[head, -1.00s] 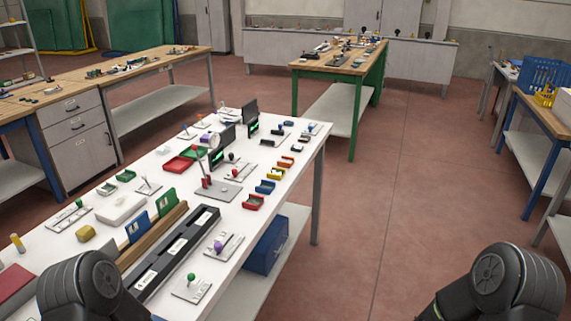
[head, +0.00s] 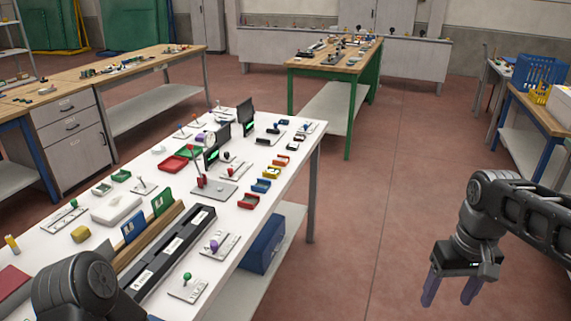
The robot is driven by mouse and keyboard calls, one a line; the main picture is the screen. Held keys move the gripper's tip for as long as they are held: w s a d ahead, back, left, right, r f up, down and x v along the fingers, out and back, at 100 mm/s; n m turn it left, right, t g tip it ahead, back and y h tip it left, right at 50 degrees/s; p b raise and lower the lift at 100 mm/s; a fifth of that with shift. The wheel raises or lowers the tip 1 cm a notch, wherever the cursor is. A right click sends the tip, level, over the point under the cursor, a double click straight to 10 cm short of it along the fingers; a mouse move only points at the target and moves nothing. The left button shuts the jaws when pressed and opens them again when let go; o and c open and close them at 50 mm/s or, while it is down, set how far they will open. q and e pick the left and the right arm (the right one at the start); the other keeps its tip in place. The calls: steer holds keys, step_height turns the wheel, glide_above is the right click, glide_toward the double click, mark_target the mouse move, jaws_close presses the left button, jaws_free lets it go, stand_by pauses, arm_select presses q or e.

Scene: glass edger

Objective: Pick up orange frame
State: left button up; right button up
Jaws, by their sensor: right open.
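The orange frame (head: 280,160) is a small open-sided piece on the white table (head: 309,149), near its right edge. My right gripper (head: 449,292) hangs over the floor at the lower right, fingers pointing down, open and empty. It is well apart from the table and the orange frame. Of my left arm only a dark joint shows at the lower left; its gripper is out of view.
Blue (head: 261,186) and red (head: 248,201) pieces continue the row toward me. A grey plate with a red-handled lever (head: 200,180) stands left of the row, and dark upright screens (head: 245,115) stand behind. A blue box (head: 263,245) is under the table.

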stand_by(0.5)
steer(key=w+a+f+y, duration=0.1)
steer(key=a+f, duration=0.5)
steer(key=f, duration=0.4)
steer(key=w+a+f+y, duration=0.1)
steer(key=a+f+y, duration=0.1)
steer(key=a+f, duration=0.65)
steer(key=s+a+f, duration=0.5)
steer(key=s+f, duration=0.3)
steer(key=f, duration=0.2)
steer(key=s+a+f+m+y, duration=0.1)
steer(key=s+a+f, duration=0.4)
steer(key=s+f, duration=0.3)
steer(key=shift+s+a+f+m+t, duration=0.2)
steer(key=shift+a+f+m+t, duration=0.1)
steer(key=shift+f, duration=0.65)
steer(key=shift+c, duration=0.5)
